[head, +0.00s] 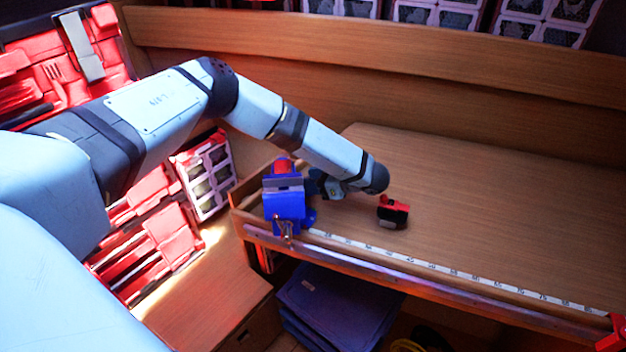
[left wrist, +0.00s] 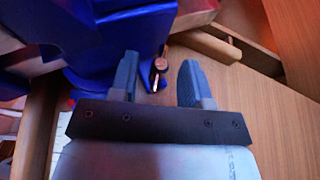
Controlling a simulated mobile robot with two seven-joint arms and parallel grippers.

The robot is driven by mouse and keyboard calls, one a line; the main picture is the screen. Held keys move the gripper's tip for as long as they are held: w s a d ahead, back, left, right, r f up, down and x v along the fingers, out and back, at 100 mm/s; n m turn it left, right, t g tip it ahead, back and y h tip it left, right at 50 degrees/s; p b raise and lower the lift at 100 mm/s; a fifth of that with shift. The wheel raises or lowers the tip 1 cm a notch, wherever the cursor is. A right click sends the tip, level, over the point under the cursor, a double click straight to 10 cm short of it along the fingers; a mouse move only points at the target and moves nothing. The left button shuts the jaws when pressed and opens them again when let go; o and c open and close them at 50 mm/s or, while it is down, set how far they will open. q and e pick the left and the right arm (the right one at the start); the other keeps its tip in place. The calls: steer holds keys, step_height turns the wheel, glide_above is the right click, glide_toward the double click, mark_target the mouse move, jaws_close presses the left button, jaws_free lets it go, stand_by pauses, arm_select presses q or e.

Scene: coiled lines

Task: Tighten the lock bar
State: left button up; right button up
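A blue bench vise (head: 287,206) with grey jaws is mounted at the left front corner of the wooden workbench. In the left wrist view the blue vise body (left wrist: 112,45) fills the upper left. A small coppery lock bar (left wrist: 159,67) with a round head stands at its base there. My left gripper (head: 320,184) is close beside the right side of the vise, partly hidden by its own wrist. In the left wrist view my left gripper (left wrist: 158,76) is open, its two blue-grey fingers apart. The bar appears in the gap between them; contact cannot be told. My right gripper is not in view.
A small black and red object (head: 393,212) lies on the bench (head: 480,210) right of my left wrist. A measuring strip (head: 450,268) runs along the front edge. Blue folded material (head: 335,305) lies below. The bench's right side is largely clear.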

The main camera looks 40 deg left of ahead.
arm_select(q)
steer(key=v, duration=0.7)
steer(key=shift+d+r+b, duration=0.1)
steer(key=shift+d+b, duration=0.1)
steer(key=shift+b, duration=0.15)
